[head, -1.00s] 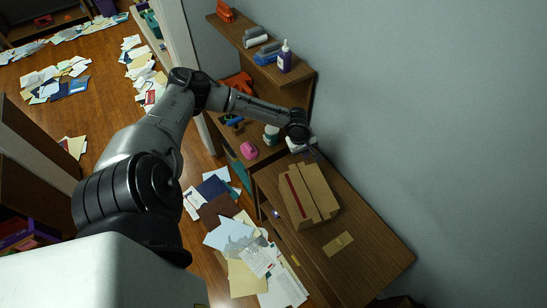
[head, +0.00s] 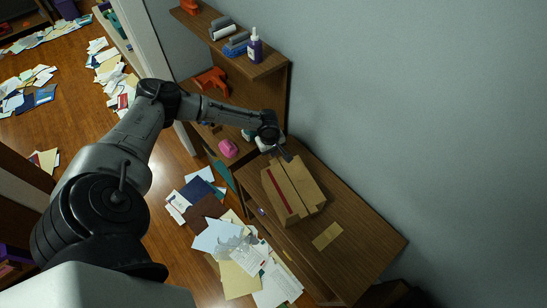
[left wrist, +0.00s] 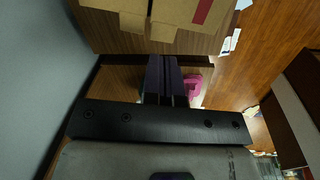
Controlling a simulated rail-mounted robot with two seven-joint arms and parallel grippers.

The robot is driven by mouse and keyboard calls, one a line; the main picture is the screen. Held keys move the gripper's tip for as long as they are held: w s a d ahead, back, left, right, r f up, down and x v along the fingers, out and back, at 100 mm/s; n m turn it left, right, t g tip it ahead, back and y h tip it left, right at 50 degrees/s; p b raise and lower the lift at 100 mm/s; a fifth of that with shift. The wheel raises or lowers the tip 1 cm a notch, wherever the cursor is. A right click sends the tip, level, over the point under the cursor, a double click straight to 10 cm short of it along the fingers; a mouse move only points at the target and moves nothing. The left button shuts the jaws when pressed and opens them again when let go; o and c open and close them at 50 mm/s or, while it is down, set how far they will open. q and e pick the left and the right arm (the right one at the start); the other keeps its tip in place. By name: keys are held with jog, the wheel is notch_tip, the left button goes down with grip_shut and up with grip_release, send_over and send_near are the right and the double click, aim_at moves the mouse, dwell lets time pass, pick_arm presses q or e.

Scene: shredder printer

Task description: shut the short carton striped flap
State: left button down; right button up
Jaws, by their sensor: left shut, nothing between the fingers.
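The cardboard carton (head: 304,187) sits on the wooden desk. A red stripe (head: 275,191) runs along its left top panel, and a seam divides the top. In the left wrist view the carton (left wrist: 172,8) is at the top edge, with the red stripe (left wrist: 203,10) at right and two small tan end flaps (left wrist: 132,22) sticking out towards my gripper. My left gripper (head: 287,156) is at the carton's far end, close to its edge. Its dark fingers (left wrist: 163,62) are shut and empty, just short of the flaps; contact cannot be told. My right gripper is not in view.
A flat tan piece (head: 327,236) lies on the desk (head: 365,245) in front of the carton. A shelf unit with a purple bottle (head: 255,48) and a pink object (head: 228,148) stands behind. The wall is close at right. Papers (head: 235,245) cover the floor at left.

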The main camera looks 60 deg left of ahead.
aim_at(276, 159)
pick_arm(q)
jog(key=shift+w+f, duration=0.15)
jog(key=shift+f, duration=1.15)
jog(key=shift+w+f, duration=0.1)
jog(key=shift+f, duration=1.15)
jog(key=shift+w+r+p, duration=0.1)
jog(key=shift+w+p, duration=0.1)
jog(key=shift+p, duration=0.15)
jog(key=w+p, duration=0.1)
jog(key=p, duration=0.1)
jog(key=shift+f+g+p, duration=0.3)
jog(key=shift+g+p, duration=0.05)
jog(key=shift+g, duration=0.05)
jog(key=shift+f, duration=0.25)
jog(key=shift+s+a, duration=0.1)
jog(key=shift+r, duration=0.15)
